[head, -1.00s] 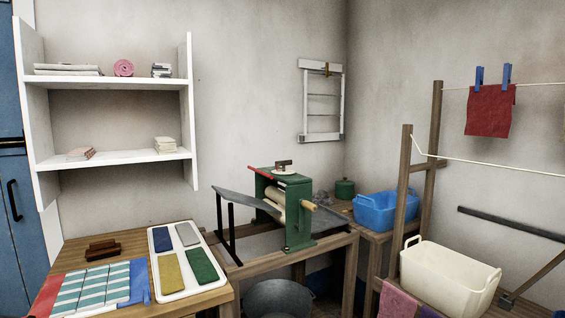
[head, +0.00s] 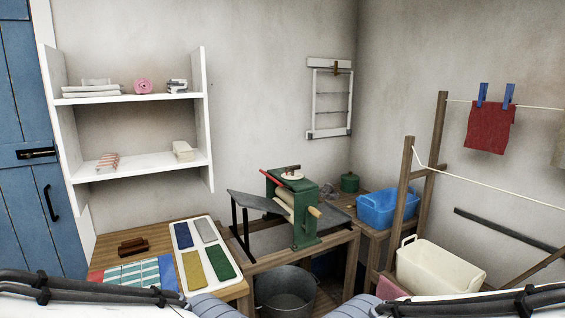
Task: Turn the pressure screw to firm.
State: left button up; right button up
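The green mangle (head: 305,212) stands on a wooden table in the middle of the head view. Its pressure screw (head: 292,174) sits on top, with a pale round plate and a small dark handle. A red lever (head: 271,178) sticks out to the left of the top. Pale rollers (head: 284,203) show in the frame. The screw's markings are too small to read. Parts of my arms show along the bottom edge, left and right, but neither gripper is in view. Both are well short of the mangle.
A metal tub (head: 285,290) stands below the mangle. A white tray (head: 182,237) with coloured cloths lies on the left table. A blue basin (head: 378,209) stands behind right. A cream basket (head: 440,268) and a wooden drying rack (head: 400,205) stand at the right.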

aim_at(292, 168)
jog(key=u, duration=0.35)
jog(key=k, duration=0.2)
jog(key=z, duration=1.45)
jog(key=i, duration=1.5)
jog(key=u, duration=0.7)
jog(key=i, duration=0.65)
jog(key=u, duration=0.65)
